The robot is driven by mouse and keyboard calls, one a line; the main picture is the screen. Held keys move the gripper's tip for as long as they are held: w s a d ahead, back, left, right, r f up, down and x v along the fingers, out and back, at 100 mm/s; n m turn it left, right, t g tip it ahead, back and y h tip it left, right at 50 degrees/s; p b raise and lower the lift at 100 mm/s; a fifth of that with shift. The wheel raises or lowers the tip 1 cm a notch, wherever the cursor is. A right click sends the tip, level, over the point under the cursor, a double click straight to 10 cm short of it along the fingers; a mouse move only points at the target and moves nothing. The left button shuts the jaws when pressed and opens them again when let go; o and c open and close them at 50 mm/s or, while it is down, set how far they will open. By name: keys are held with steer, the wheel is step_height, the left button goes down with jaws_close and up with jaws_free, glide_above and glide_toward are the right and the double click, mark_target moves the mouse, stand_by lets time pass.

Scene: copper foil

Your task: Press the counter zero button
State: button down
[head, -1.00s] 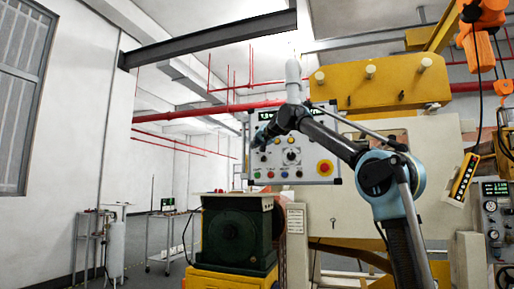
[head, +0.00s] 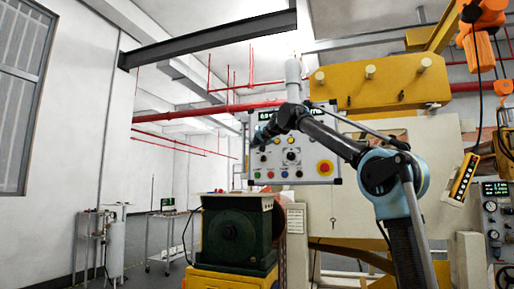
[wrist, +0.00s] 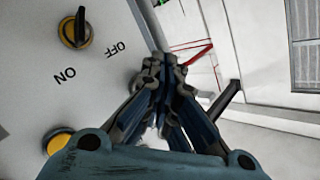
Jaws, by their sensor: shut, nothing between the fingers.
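The grey control panel (head: 313,158) stands upright behind my arm in the head view. It carries a digital display (head: 265,116), partly covered by my arm, a row of small coloured buttons (head: 285,174), a black knob (head: 291,156) and a large red button on yellow (head: 325,168). I cannot tell which one is the counter zero button. My gripper (head: 257,141) is at the panel's left part. In the wrist view my gripper (wrist: 165,68) is shut and empty by the panel's edge. A rounded part behind its fingers is mostly hidden; contact cannot be told.
The wrist view shows an ON/OFF switch (wrist: 75,30) and a yellow button (wrist: 58,143) on the panel. A green machine (head: 236,235) stands below the panel. A yellow press part (head: 380,85) is behind my arm. Open floor lies at the left.

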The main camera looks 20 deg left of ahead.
steer(key=shift+s, duration=0.3)
steer(key=shift+s+a, duration=0.15)
steer(key=shift+s, duration=2.2)
